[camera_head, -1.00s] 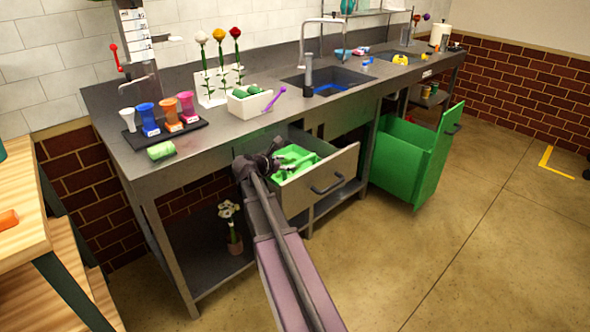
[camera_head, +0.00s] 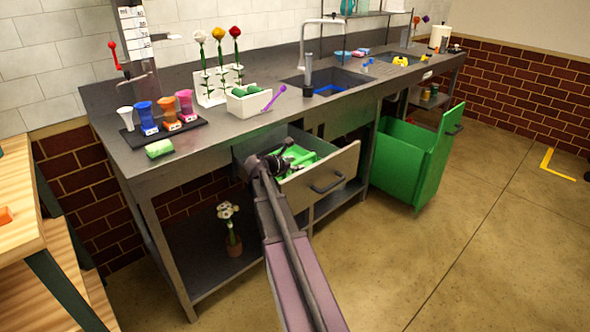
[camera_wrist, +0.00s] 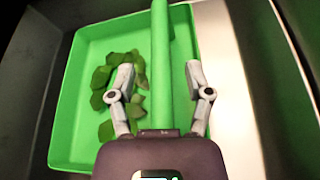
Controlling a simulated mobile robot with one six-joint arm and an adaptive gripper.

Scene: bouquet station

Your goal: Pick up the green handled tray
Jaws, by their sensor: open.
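The green handled tray (camera_wrist: 88,50) lies inside an open drawer (camera_head: 318,182) under the counter. In the wrist view its raised bar handle (camera_wrist: 160,60) runs up the middle of the picture, and several green leaves (camera_wrist: 122,80) lie in the tray left of it. My gripper (camera_wrist: 158,78) is open above the tray, with one finger on each side of the handle. In the head view my gripper (camera_head: 285,155) reaches into the drawer and hides part of the tray (camera_head: 302,162).
The drawer front with its dark pull (camera_head: 328,184) stands out from the counter. A large green pull-out bin (camera_head: 415,160) is open to its right. The counter edge is just above my gripper. A white flower in a pot (camera_head: 232,235) stands on the lower shelf.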

